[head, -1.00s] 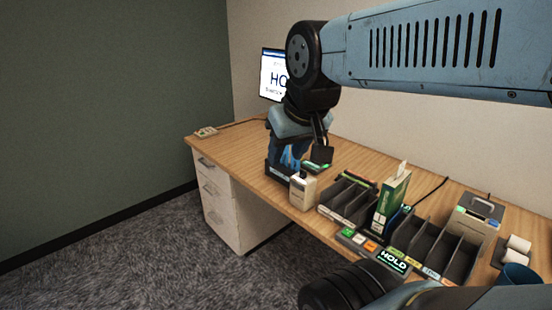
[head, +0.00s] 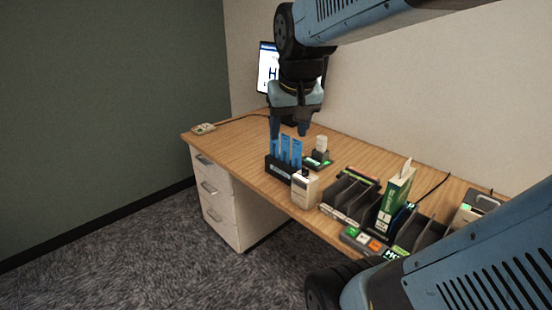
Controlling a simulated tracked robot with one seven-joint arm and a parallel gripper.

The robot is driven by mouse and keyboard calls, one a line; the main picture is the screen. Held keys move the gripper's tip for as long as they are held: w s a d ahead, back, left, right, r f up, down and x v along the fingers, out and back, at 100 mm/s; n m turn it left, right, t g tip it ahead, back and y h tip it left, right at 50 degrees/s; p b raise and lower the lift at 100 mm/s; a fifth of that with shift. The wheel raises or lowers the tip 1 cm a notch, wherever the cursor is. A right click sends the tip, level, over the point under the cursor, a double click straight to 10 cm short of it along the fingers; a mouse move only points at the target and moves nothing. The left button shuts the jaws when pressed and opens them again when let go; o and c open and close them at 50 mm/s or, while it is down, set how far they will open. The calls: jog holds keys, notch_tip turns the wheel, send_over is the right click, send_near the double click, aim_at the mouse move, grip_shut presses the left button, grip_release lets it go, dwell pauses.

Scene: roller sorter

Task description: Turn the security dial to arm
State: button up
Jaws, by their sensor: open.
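I cannot make out a security dial for certain in the head view. My gripper (head: 289,129) points down with its fingers apart and empty, over the left part of the desk. It is above or behind a dark holder with upright blue pieces (head: 280,169); the exact gap is unclear. A monitor (head: 267,68) behind my arm shows large lettering, mostly hidden. A button panel (head: 350,233) with green, white and orange keys stands at the front edge, and its display (head: 392,253) is partly covered by my arm.
A small pale device (head: 203,128) lies at the desk's far left corner. A white box (head: 305,189), a small stand with a green-lit base (head: 317,160), dark slotted trays (head: 349,195) and a green-white carton (head: 395,195) line the desk (head: 228,142). Its left surface is mostly clear.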

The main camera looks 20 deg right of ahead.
jog(key=w+d+f+m+g, duration=0.2)
jog(key=w+d+f+m, duration=0.15)
jog(key=w+d, duration=0.5)
jog(key=m+g+y, duration=0.1)
jog(key=m+g, duration=0.1)
jog(key=m, duration=0.1)
send_near(305, 169)
notch_tip(305, 169, down, 9)
jog(key=shift+f, duration=0.1)
jog(key=shift+c, duration=0.4)
jog(key=shift+a, duration=0.1)
grip_shut()
